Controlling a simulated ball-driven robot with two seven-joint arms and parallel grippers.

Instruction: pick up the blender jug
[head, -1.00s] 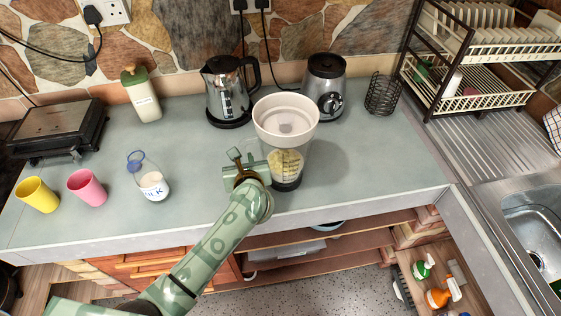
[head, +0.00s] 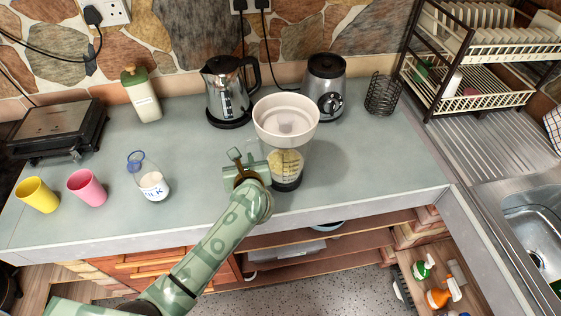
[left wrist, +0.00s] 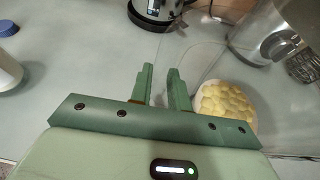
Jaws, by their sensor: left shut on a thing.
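The blender jug (head: 287,164) stands upright near the front edge of the grey worktop. It has a wide white top, a clear body with dark measuring marks, pale yellow pieces inside and a dark base. My left gripper (head: 248,164) is at the jug's left side, low down, shut on its clear handle. In the left wrist view, my left gripper (left wrist: 161,78) has its fingers a small gap apart, and the jug's yellow contents (left wrist: 226,103) show just right of them. The clear handle between the fingers is hard to make out. My right gripper is not in view.
The blender base (head: 325,88) and a kettle (head: 228,92) stand behind the jug. A milk bottle (head: 152,184), pink cup (head: 87,187) and yellow cup (head: 38,194) are to the left. A wire holder (head: 383,93) and dish rack (head: 470,85) are right. The worktop right of the jug is clear.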

